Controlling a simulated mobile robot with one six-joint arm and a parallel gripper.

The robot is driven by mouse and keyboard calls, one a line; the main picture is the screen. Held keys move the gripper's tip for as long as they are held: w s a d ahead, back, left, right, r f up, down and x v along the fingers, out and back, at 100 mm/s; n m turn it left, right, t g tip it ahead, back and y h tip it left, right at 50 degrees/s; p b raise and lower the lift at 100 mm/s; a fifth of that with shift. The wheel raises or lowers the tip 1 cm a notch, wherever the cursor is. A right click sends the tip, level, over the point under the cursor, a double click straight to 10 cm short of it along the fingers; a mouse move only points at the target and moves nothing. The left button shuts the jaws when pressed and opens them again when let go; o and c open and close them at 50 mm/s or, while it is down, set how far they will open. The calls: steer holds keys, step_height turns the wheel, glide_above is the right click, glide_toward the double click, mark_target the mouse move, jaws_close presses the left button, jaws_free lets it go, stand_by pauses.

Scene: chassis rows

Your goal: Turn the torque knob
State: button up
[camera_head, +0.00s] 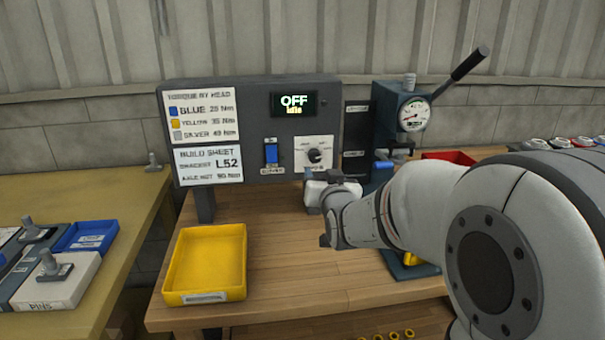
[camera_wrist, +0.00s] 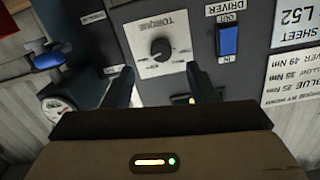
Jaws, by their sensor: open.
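The torque knob (camera_head: 314,155) is a small dark round knob on a pale square plate, on the front of a dark upright panel (camera_head: 225,90). In the wrist view the knob (camera_wrist: 161,48) shows upside down on its plate marked TORQUE, ahead of my jaws and a little above the gap between them. My gripper (camera_head: 322,183) is in front of the panel, just below the knob in the head view. In the wrist view its two dark fingers (camera_wrist: 160,85) are spread apart with nothing between them. The knob appears clear of both fingers.
A blue switch (camera_head: 271,153) sits left of the knob. The display (camera_head: 294,104) reads OFF, idle. A yellow tray (camera_head: 165,285) stands on the wooden bench (camera_head: 290,285). A press with a gauge (camera_head: 413,113) and lever stands right of the panel. Bare bench lies before the panel.

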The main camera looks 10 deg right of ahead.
mark_target(316, 159)
steer(key=shift+t, duration=0.3)
steer(key=w, duration=0.8)
steer(key=shift+w+r, duration=0.1)
steer(key=shift+w, duration=0.1)
steer(key=shift+c, duration=0.5)
steer(key=c, duration=0.9)
